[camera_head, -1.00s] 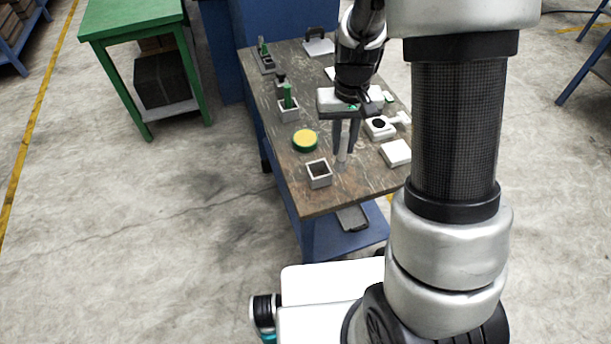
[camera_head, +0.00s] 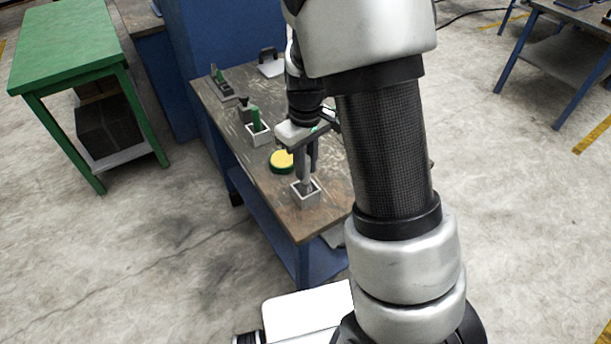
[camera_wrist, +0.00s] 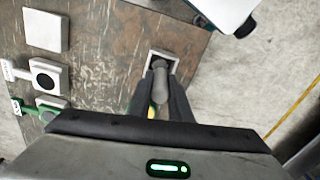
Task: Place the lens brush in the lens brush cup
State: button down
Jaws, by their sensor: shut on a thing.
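My gripper (camera_head: 307,172) is shut on the lens brush, a grey rod that shows between the fingers in the wrist view (camera_wrist: 163,88). The fingers point down over the lens brush cup (camera_head: 306,200), an open square grey box near the table's front corner. The wrist view also shows the cup (camera_wrist: 176,58), with the brush's dark end within its outline. The brush looks roughly upright. I cannot tell how deep its end is in the cup, or whether it touches the bottom.
A yellow and green round tin (camera_head: 282,161) stands just behind the cup. A grey box with a green item (camera_head: 255,118) is farther back. In the wrist view, a pale square block (camera_wrist: 45,30) and a block with a black circle (camera_wrist: 45,77) lie to the left.

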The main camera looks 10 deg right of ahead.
aim_at(306, 188)
jog(key=shift+f, duration=1.65)
jog(key=shift+f+b, duration=0.25)
jog(key=shift+b, duration=0.05)
jog(key=c, duration=1.6)
grip_release()
jog(key=shift+r, duration=0.1)
